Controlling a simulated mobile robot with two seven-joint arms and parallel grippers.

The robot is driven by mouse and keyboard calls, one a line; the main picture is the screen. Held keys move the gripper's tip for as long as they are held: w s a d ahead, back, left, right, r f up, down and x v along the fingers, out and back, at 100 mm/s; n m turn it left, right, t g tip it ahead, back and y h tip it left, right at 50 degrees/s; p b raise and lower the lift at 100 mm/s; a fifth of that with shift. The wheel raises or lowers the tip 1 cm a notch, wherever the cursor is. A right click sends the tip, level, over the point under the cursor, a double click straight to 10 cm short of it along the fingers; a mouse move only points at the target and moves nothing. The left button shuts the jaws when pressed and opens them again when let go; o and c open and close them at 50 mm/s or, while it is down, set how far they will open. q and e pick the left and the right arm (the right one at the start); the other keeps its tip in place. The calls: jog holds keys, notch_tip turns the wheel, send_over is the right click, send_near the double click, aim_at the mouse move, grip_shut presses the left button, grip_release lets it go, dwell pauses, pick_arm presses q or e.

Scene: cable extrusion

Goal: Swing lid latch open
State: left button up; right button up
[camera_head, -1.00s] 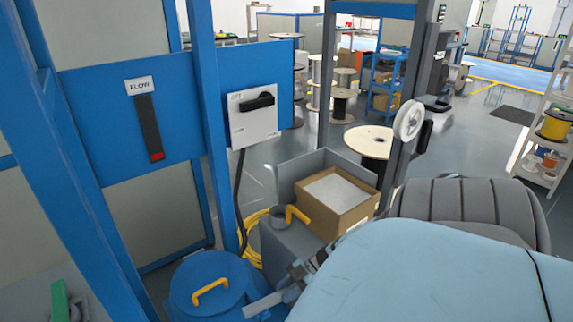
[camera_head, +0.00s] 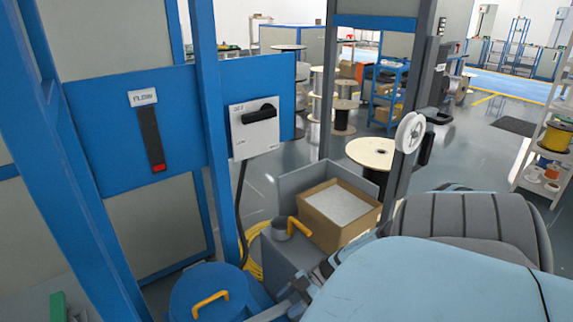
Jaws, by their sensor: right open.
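A round blue lid (camera_head: 205,290) with a yellow handle (camera_head: 210,303) on top is at the bottom, left of centre. The frame's lower edge cuts it off. My right gripper (camera_head: 276,308) is just right of the lid, partly hidden behind my own light blue arm. It is open, and a pale grey finger points left toward the lid's right side. I cannot tell whether it touches the lid. I cannot make out a latch on the lid. My left gripper is not in view.
A cardboard box (camera_head: 318,222) of pale material and a grey cup (camera_head: 281,229) with a yellow handle stand beyond my gripper. A switch panel (camera_head: 255,134) hangs on the blue frame. A coiled yellow hose (camera_head: 252,262) lies behind the lid.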

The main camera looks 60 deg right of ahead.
jog(key=p+v, duration=0.2)
jog(key=v, duration=1.1)
jog(key=shift+r, duration=0.1)
